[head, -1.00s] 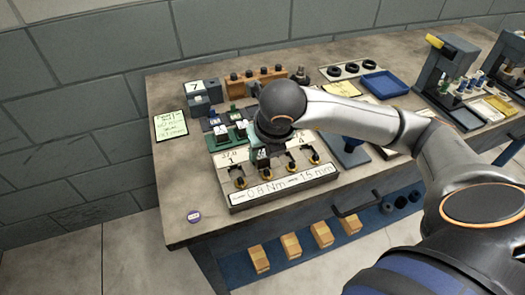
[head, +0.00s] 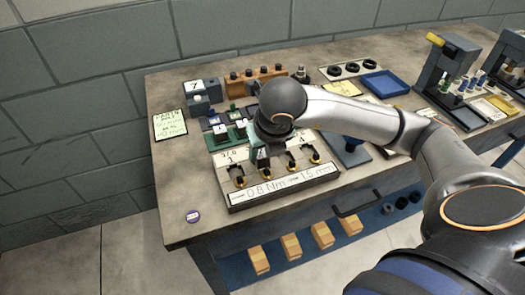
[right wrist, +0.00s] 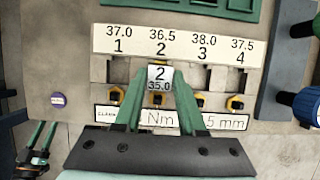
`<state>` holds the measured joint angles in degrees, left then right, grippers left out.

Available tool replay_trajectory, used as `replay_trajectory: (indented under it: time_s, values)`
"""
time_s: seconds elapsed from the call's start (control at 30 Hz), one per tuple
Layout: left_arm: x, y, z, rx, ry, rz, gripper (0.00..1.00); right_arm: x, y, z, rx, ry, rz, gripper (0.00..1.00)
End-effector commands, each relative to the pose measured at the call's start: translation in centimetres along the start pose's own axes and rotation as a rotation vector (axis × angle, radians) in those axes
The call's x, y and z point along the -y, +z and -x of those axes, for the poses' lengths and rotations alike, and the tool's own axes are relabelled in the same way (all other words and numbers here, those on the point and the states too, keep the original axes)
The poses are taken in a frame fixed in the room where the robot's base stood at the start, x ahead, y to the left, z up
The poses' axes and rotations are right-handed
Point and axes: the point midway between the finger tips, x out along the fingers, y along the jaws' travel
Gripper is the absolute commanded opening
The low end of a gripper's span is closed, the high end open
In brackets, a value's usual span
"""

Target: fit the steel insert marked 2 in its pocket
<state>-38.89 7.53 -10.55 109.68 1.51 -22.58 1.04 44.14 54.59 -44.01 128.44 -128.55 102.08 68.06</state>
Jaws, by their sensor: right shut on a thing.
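The steel insert marked 2 (right wrist: 159,78), with 35.0 under the number, is between the green fingertips of my right gripper (right wrist: 158,88). In the head view this gripper (head: 262,155) is over the light fixture block (head: 235,199), largely hidden by its wrist. The block has a label strip (right wrist: 180,45) numbered 1 to 4, with pockets and yellow-black clamps below. The insert is in line with number 2, at the second pocket; I cannot tell whether it is seated or above it. My left gripper (right wrist: 42,137) shows small at the wrist view's lower left, fingers apart and empty.
A green tray (head: 216,142) lies behind the block. Grey blocks, an orange rack (head: 256,75) and a blue tray (head: 385,83) stand farther back. A purple disc (head: 193,216) lies near the front left edge. The bench is clear around that disc.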

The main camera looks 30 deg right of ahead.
Motion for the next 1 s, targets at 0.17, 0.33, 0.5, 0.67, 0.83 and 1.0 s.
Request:
replay_trajectory:
  time_s: [0.17,0.33,0.5,0.67,0.83,1.0]
  values:
    - [0.02,0.2,-0.18,0.0,0.0,0.0,0.5,-0.03,0.05,-0.01,0.003,0.001,0.0,0.0]
    - [0.01,0.17,-0.15,0.0,0.0,0.0,0.5,-0.02,0.06,0.03,0.003,0.001,0.0,0.0]
    - [0.02,0.17,-0.16,0.0,0.0,0.0,0.5,-0.02,0.06,0.02,0.003,0.001,0.0,0.0]
    - [0.02,0.29,-0.27,0.0,0.0,0.0,0.5,-0.02,0.0,-0.13,0.002,0.001,0.0,0.0]
    - [0.04,0.56,-0.51,0.0,0.0,0.0,0.5,-0.01,-0.12,-0.41,0.003,0.001,0.0,0.0]
    - [0.06,0.82,-0.74,0.0,0.0,0.0,0.5,-0.02,-0.23,-0.67,0.003,0.001,0.0,0.0]
